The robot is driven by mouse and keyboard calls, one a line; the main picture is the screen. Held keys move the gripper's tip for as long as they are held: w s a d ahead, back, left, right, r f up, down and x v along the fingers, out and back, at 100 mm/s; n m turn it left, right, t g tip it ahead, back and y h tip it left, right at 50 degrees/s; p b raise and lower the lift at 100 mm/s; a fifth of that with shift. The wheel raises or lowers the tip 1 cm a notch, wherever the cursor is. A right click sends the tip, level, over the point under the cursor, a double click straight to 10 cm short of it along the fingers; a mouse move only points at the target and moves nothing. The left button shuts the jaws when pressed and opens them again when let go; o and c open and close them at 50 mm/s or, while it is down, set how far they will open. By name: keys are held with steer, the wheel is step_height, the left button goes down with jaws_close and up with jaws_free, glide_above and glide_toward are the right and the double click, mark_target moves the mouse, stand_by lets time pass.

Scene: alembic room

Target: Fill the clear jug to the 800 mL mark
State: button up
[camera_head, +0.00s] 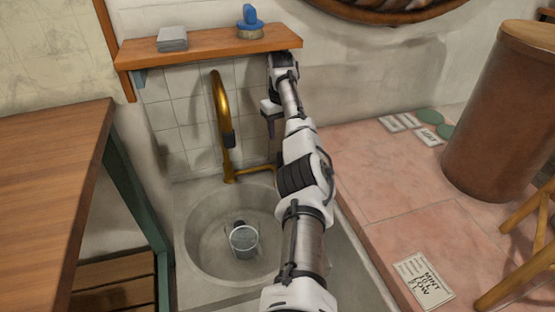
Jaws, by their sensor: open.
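The clear jug (244,241) stands in the round basin of the grey sink (204,240), towards its front. A brass faucet (220,118) rises behind the basin, with a dark spout end and a brass lever (256,170) low at its right. My gripper (270,122) is open and appears empty, to the right of the faucet and above the lever in the picture. It is well apart from the jug. The jug's marks and any water level are too small to read. No water stream shows at the spout.
A wooden shelf (205,46) with a grey block (172,39) and a blue object (249,20) hangs above the gripper. A wooden table (45,190) is at left. The pink counter (375,185) at right holds cards (424,280) and a large brown container (500,120).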

mark_target(280, 160)
step_height(280, 160, down, 13)
steer(key=shift+r+b, duration=0.1)
steer(key=shift+b, duration=0.3)
jaws_close()
